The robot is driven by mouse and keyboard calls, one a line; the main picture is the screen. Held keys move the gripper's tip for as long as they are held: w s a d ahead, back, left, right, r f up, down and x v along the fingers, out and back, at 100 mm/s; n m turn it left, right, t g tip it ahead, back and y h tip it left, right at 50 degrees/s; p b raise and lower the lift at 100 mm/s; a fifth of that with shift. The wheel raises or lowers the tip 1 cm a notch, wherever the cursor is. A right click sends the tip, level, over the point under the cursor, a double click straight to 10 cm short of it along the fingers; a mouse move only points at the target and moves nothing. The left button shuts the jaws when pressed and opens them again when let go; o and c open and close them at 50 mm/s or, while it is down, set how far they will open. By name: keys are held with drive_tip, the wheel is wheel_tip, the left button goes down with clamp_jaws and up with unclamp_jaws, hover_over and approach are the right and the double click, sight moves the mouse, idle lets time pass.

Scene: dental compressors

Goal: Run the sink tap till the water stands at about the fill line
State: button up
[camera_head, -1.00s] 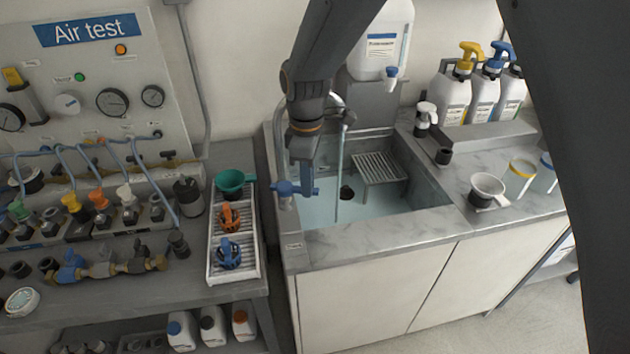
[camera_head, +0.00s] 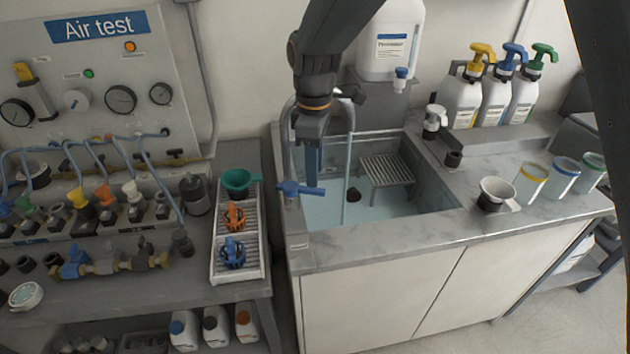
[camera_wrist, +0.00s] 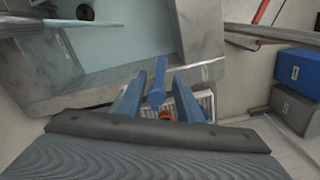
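The sink (camera_head: 390,232) holds pale blue water (camera_head: 325,208), and a thin stream (camera_head: 347,175) falls into it from the tap spout. The dark drain (camera_head: 353,194) shows through the water. I cannot make out the fill line. My gripper (camera_head: 312,178) points down at the lever. In the wrist view, the lever (camera_wrist: 157,80) stands between the two blue fingers of my gripper (camera_wrist: 158,88), with a gap on each side. The gripper is open and holds nothing.
A wire rack (camera_head: 387,170) stands in the sink. A white tray (camera_head: 216,262) with a green funnel (camera_head: 237,181) is on the left bench. A white canister (camera_head: 390,45) is behind the tap.

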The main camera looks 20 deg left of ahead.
drive_tip(key=shift+r+b, duration=0.35)
drive_tip(key=shift+r, duration=1.45)
idle(6.2)
